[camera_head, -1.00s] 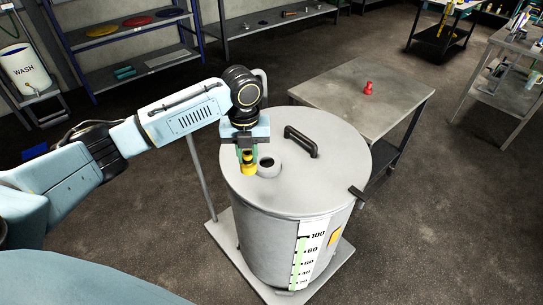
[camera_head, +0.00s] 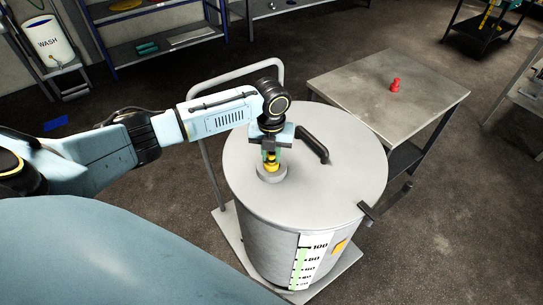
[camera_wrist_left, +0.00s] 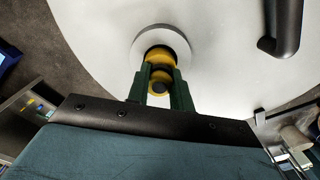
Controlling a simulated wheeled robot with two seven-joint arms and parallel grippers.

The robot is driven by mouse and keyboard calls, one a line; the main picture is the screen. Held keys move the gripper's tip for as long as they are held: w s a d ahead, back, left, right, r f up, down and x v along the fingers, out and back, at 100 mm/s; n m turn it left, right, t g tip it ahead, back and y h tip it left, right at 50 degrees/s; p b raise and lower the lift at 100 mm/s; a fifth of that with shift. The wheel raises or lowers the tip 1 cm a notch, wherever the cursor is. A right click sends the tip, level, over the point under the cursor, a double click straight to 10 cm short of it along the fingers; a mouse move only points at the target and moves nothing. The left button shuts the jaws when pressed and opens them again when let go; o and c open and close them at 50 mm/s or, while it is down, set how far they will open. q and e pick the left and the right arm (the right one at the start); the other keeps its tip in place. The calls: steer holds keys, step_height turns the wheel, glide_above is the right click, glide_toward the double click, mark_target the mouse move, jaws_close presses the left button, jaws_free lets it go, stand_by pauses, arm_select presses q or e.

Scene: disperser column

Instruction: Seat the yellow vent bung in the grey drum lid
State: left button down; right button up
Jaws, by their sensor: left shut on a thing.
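The grey drum lid (camera_head: 345,180) tops the drum, with a raised round vent collar (camera_head: 271,177) on its left side. My left gripper (camera_head: 271,158) is above that collar, pointing down, shut on the yellow vent bung (camera_head: 271,167). In the left wrist view the green fingers (camera_wrist_left: 161,88) hold the bung (camera_wrist_left: 162,56) between them. The bung's lower end is at the opening of the pale collar (camera_wrist_left: 152,32) and overlaps it. I cannot tell how deep it sits. The fingers hide part of the bung. My right gripper is not in view.
A black handle (camera_head: 313,147) stands on the lid close to the right of the gripper. A lid clamp (camera_head: 369,211) juts from the rim. A metal table (camera_head: 420,95) with a red part (camera_head: 395,85) stands behind right. The trolley's rail (camera_head: 236,73) rises behind the drum.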

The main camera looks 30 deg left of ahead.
arm_select(q)
steer(key=shift+f, duration=0.8)
steer(key=c, duration=1.2)
jaws_free()
steer(key=shift+c, duration=0.2)
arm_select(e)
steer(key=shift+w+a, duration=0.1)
arm_select(q)
step_height(320, 180, up, 12)
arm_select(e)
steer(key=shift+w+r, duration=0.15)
arm_select(q)
steer(key=shift+r, duration=0.1)
